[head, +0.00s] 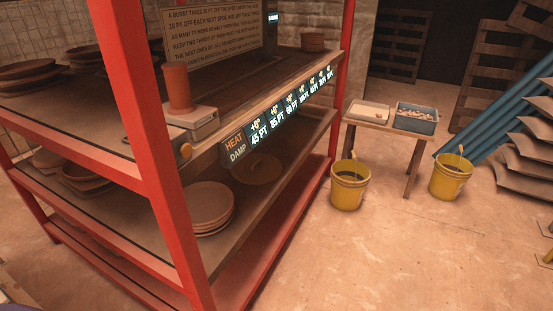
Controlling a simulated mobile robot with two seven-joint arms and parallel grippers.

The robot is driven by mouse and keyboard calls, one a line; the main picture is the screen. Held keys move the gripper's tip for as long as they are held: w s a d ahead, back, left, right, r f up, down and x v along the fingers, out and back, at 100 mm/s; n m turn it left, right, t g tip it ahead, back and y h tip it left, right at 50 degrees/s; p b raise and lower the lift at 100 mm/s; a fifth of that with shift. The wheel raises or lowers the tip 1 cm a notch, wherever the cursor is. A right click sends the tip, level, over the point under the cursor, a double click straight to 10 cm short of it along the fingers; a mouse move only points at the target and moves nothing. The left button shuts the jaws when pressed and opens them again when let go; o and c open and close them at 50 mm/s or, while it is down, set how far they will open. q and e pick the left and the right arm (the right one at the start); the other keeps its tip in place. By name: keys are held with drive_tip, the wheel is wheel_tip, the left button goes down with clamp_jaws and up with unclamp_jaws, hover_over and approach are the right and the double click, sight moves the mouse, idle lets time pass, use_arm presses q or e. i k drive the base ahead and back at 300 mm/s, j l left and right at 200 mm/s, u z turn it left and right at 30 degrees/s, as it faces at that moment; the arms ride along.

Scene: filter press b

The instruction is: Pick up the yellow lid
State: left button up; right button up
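I cannot make out a clearly yellow lid in the head view. A yellow bucket (350,187) stands on the floor by the right end of the red rack, open at the top with dark contents and a yellow piece sticking up. A second yellow bucket (450,179) like it stands further right. A round, flat brownish piece (257,169), perhaps a lid with a knob, lies in shade on the rack's middle shelf; its true colour is hard to tell. Neither of my grippers is in view.
The red rack (128,90) fills the left, holding stacked plates (209,208), an orange cylinder (177,88) on a scale (194,121) and a label strip (285,112). A small table (381,127) carries two trays. Blue pipes (492,117) lean at right. The front floor is clear.

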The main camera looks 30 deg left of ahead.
sight(255, 168)
drive_tip(key=i, duration=1.3)
drive_tip(key=i+u, duration=0.2)
drive_tip(key=i, duration=0.4)
drive_tip(key=i+l+u, duration=0.2)
drive_tip(key=i, duration=0.35)
drive_tip(key=i+u, duration=0.2)
drive_tip(key=u, duration=0.15)
drive_tip(key=i+l+u, duration=0.2)
drive_tip(key=u, duration=0.15)
drive_tip(key=i+l+u, duration=0.15)
drive_tip(key=u, duration=0.2)
drive_tip(key=i+l+u, duration=0.2)
drive_tip(key=u, duration=0.2)
drive_tip(key=i+l+u, duration=0.45)
drive_tip(key=l+u, duration=0.3)
drive_tip(key=j, duration=0.1)
